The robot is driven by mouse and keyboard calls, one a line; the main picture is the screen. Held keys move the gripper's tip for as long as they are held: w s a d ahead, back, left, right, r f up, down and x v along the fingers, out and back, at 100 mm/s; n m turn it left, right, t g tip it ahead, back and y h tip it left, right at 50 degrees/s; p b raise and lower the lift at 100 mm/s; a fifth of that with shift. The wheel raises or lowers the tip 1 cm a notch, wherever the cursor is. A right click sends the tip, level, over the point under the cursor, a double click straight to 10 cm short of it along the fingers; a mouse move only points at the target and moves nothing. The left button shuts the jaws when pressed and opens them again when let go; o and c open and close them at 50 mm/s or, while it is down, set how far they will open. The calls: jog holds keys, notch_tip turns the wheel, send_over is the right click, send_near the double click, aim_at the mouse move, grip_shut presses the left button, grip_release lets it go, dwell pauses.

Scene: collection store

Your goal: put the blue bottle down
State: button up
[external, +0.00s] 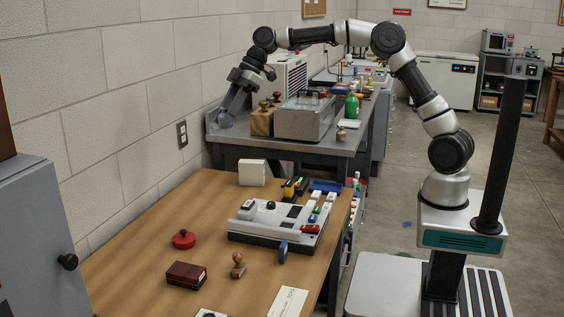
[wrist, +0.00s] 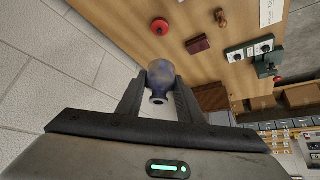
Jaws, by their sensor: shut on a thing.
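The blue bottle (wrist: 159,84) shows in the wrist view between the two fingers of my gripper (wrist: 160,92), its narrow neck pointing toward the camera. The fingers are shut on its sides. In the external view my gripper (external: 229,112) hangs at the left end of the grey metal bench (external: 335,142), close to the wall. The bottle is hard to make out there, and I cannot tell whether it touches a surface.
A wooden block with knobs (external: 262,122), a metal case (external: 306,118) and a green bottle (external: 352,106) stand right of my gripper. The wooden table (external: 140,240) in front holds a red round object (external: 184,239), a dark red box (external: 186,275) and a stamp (external: 238,266).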

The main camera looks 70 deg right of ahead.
jog(key=s+a+f+n+g+b, duration=0.1)
jog(key=s+a+n, duration=0.1)
jog(key=s+a, duration=0.5)
jog(key=s+a+n+g+y, duration=0.1)
jog(key=s+a+n, duration=0.15)
jog(key=a, duration=0.75)
jog(key=s+a+f+n+g+b, duration=0.1)
jog(key=s+a, duration=0.5)
jog(key=a, duration=0.3)
jog(key=f, duration=3)
jog(key=shift+w+b, duration=0.3)
jog(key=shift+b, duration=0.1)
jog(key=shift+f, duration=1.75)
jog(key=shift+f+b, duration=0.25)
jog(key=shift+b, duration=0.2)
jog(key=o, duration=1.1)
jog(key=shift+o, duration=0.2)
